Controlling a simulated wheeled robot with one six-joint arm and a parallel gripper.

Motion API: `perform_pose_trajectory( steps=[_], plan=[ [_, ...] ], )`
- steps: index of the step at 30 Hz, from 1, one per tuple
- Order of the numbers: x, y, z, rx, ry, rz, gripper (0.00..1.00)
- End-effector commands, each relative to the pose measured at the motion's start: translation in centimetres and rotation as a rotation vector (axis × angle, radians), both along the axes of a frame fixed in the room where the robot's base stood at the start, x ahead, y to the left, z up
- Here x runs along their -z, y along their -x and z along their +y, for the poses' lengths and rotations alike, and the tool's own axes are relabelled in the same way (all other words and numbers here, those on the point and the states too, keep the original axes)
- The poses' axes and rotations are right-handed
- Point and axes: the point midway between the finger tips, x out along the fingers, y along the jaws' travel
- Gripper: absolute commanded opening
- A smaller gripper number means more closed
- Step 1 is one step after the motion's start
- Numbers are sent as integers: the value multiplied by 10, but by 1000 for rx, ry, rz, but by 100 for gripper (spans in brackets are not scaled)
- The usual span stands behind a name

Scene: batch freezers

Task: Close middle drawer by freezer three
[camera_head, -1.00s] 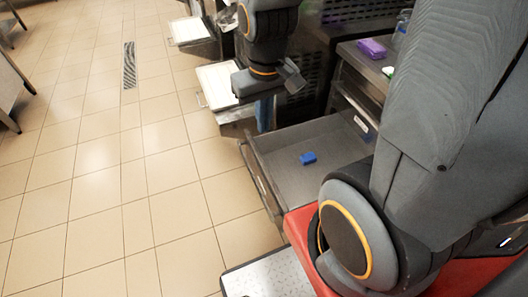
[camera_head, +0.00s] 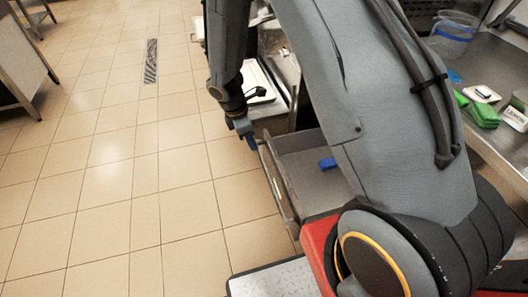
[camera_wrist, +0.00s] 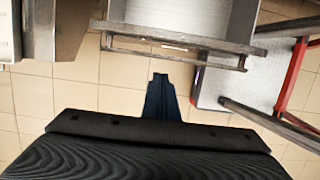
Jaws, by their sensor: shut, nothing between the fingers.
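The open drawer (camera_head: 284,190) juts out over the floor beside my base in the head view, with a blue block (camera_head: 328,163) lying inside. Part of the drawer is hidden behind my arm. My gripper (camera_head: 252,143) points down by the drawer's far front corner, on the outer side. In the wrist view my gripper's blue fingertips (camera_wrist: 159,78) are shut and empty, over floor tiles. The drawer's front with its bar handle (camera_wrist: 178,47) lies just beyond the fingertips there, with a visible gap in the picture.
A white tray (camera_head: 258,82) with a black item sits on another unit beyond the drawer. A counter (camera_head: 500,150) with green packs (camera_head: 483,113) and a clear tub (camera_head: 452,30) is at right. Tiled floor (camera_head: 130,190) at left is clear, with a drain grate (camera_head: 151,62).

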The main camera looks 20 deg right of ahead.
Motion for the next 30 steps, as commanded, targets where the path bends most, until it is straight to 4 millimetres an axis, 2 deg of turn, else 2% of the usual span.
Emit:
perform_pose_trajectory(
  steps=[5, 18, 24, 30],
  plan=[
    [21, 1, -6, 2, 0, 4, 0],
    [95, 2, -25, 4, -1, 3, 0],
    [92, 1, -53, 7, -1, -1, 0],
    [93, 1, -63, 6, -1, 0, 0]
  ],
)
